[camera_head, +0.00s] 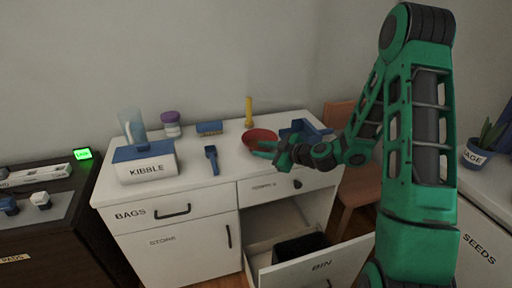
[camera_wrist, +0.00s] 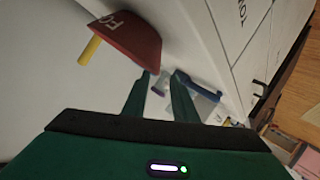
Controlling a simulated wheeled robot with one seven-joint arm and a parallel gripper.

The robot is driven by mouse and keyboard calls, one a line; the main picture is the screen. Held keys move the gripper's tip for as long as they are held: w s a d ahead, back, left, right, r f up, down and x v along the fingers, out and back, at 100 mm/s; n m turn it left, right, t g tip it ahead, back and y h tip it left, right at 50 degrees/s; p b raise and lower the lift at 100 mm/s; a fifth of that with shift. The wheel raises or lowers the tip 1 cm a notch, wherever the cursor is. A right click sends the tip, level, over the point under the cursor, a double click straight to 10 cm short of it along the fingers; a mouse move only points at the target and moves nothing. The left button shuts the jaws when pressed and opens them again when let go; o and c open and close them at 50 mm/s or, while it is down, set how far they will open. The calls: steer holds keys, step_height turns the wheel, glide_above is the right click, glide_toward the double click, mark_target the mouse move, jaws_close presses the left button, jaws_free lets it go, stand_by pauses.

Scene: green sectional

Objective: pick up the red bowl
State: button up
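The red bowl (camera_head: 260,136) sits upright on the white cabinet top, towards its right side. My gripper (camera_head: 263,149) is at the near side of the bowl and partly covers its front in the head view. In the wrist view the bowl (camera_wrist: 130,38) is at the upper left, with pale lettering on its side. My gripper's two fingers (camera_wrist: 163,74) are apart with nothing between them. The bowl lies beside the left fingertip, not between the fingers. I cannot tell whether that fingertip touches it.
A yellow upright object (camera_head: 249,113) stands behind the bowl and a blue tray (camera_head: 304,130) lies to its right. A blue scoop (camera_head: 211,158), a brush (camera_head: 209,128) and a KIBBLE box (camera_head: 146,163) are further left. The BIN drawer (camera_head: 318,266) below is pulled out.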

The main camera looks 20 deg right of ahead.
mark_target(254, 148)
steer(key=shift+d+x, duration=0.2)
steer(key=shift+x, duration=2.1)
steer(key=shift+w+r, duration=0.1)
steer(key=shift+w, duration=0.05)
jaws_close()
steer(key=shift+r, duration=0.1)
